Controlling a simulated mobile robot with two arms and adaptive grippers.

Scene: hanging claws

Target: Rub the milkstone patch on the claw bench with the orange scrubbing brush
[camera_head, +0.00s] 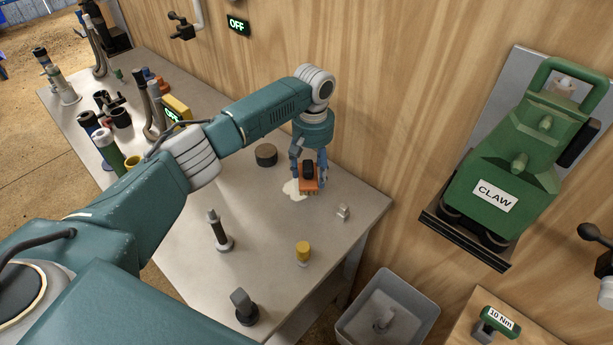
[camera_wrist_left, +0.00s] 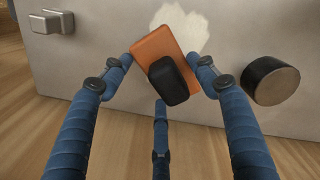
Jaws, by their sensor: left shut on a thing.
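The orange scrubbing brush (camera_head: 308,184) has a dark grip on top and pale bristles below. My left gripper (camera_head: 308,172) is shut on it, over the far right part of the claw bench (camera_head: 270,215). The pale milkstone patch (camera_head: 292,189) lies on the bench top beside and partly under the brush. In the left wrist view the brush (camera_wrist_left: 164,58) sits between my blue fingers, and the patch (camera_wrist_left: 185,30) shows just past its edge. Whether the bristles touch the surface I cannot tell. My right gripper is not in view.
A dark round puck (camera_head: 266,155) and a small metal block (camera_head: 343,212) stand near the brush. A yellow-topped piece (camera_head: 303,252) and dark upright parts stand nearer. The wooden wall (camera_head: 400,90) is close behind. A grey bin (camera_head: 388,310) stands off the bench's right end.

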